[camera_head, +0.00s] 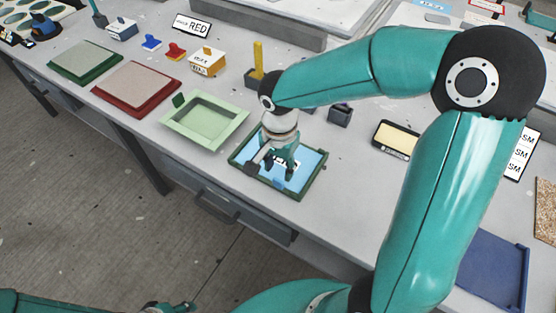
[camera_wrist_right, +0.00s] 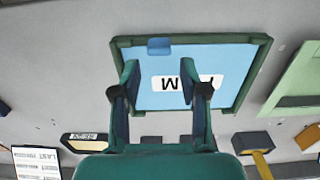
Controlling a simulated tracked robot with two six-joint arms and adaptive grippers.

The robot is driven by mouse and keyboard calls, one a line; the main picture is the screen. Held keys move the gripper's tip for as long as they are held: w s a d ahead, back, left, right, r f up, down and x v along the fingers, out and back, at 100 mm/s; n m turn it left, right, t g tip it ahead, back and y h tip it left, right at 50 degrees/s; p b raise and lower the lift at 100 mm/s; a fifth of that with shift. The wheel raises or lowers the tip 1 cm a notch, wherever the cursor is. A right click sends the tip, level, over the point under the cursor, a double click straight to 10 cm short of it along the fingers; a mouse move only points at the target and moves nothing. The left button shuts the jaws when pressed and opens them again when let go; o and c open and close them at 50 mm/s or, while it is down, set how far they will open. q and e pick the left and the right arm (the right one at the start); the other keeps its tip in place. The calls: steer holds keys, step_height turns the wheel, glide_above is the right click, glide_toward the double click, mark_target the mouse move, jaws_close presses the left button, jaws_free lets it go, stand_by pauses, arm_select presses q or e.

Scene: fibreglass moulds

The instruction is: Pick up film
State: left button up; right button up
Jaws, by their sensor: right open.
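The film is a light blue sheet (camera_head: 310,160) with a white lettered label, lying in a dark green frame (camera_head: 316,175) on the bench. In the right wrist view the film (camera_wrist_right: 222,58) shows a darker blue tab (camera_wrist_right: 158,45) near one edge of the frame. My right gripper (camera_head: 272,167) points down over the film with its fingers apart and nothing between them. In the wrist view its fingers (camera_wrist_right: 159,75) straddle part of the label and hide some of the sheet. Whether the fingertips touch the film I cannot tell. Part of my left gripper (camera_head: 172,307) shows at the bottom edge, mostly cut off.
A pale green tray (camera_head: 240,117) stands just left of the frame. Red (camera_head: 140,107) and green (camera_head: 88,80) framed trays lie farther left. A yellow-handled tool (camera_head: 258,60), a dark cup (camera_head: 340,115) and a black-rimmed tray (camera_head: 397,137) stand nearby. A blue panel (camera_head: 492,270) is at right.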

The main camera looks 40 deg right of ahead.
mark_target(278, 179)
steer(key=shift+a+f+p, duration=0.1)
steer(key=shift+f+p, duration=0.25)
steer(key=shift+f, duration=2.35)
steer(key=c, duration=0.6)
